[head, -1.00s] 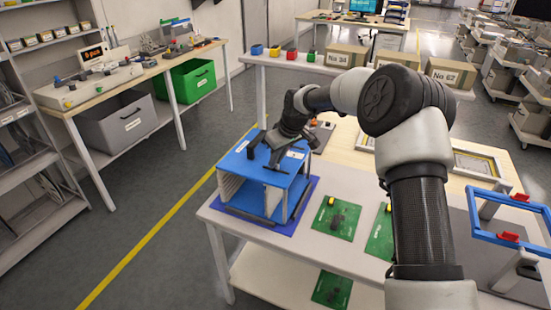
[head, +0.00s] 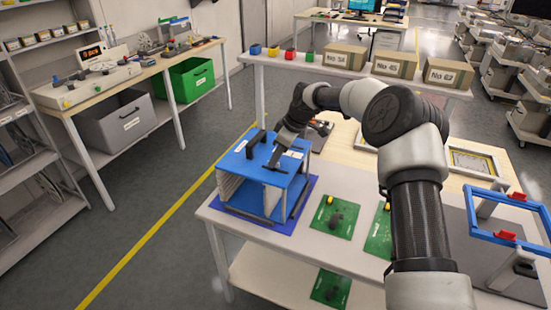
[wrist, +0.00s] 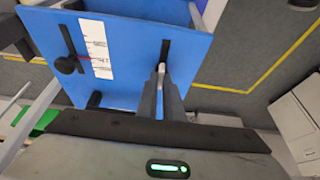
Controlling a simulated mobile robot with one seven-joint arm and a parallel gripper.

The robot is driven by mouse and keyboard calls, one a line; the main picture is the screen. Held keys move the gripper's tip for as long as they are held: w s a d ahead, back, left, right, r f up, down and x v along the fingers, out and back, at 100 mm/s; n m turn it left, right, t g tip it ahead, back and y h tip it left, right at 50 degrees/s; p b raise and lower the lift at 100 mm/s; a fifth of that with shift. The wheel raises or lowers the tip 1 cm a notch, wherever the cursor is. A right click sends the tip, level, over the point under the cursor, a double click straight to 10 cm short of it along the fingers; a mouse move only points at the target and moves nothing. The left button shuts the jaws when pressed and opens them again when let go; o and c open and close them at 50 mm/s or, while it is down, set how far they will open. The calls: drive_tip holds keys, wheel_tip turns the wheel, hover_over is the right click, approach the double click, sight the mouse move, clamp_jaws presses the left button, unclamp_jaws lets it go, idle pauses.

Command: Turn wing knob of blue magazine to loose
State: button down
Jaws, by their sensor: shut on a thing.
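The blue magazine (head: 240,166) stands on a blue mat at the left end of the white table. Its blue top plate also shows in the wrist view (wrist: 125,60). My gripper (head: 275,166) is over the top plate. In the wrist view my gripper (wrist: 161,76) has its fingers close together at the right-hand dark slot of the plate. They are shut on the wing knob, which they almost fully hide, so its angle cannot be read. A round black knob (wrist: 65,65) sits in the left slot beside a white scale (wrist: 96,45) with a red pointer.
A black handle (head: 256,143) stands up from the magazine top, close to my gripper. Green boards (head: 335,218) lie to the right on the table. A blue frame with red knobs (head: 510,215) stands at the far right. Boxes (head: 395,62) line the back shelf.

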drive_tip(key=c, duration=1.9)
unclamp_jaws()
drive_tip(key=v, duration=1.7)
drive_tip(key=shift+r+b, duration=0.25)
drive_tip(key=shift+b, duration=0.1)
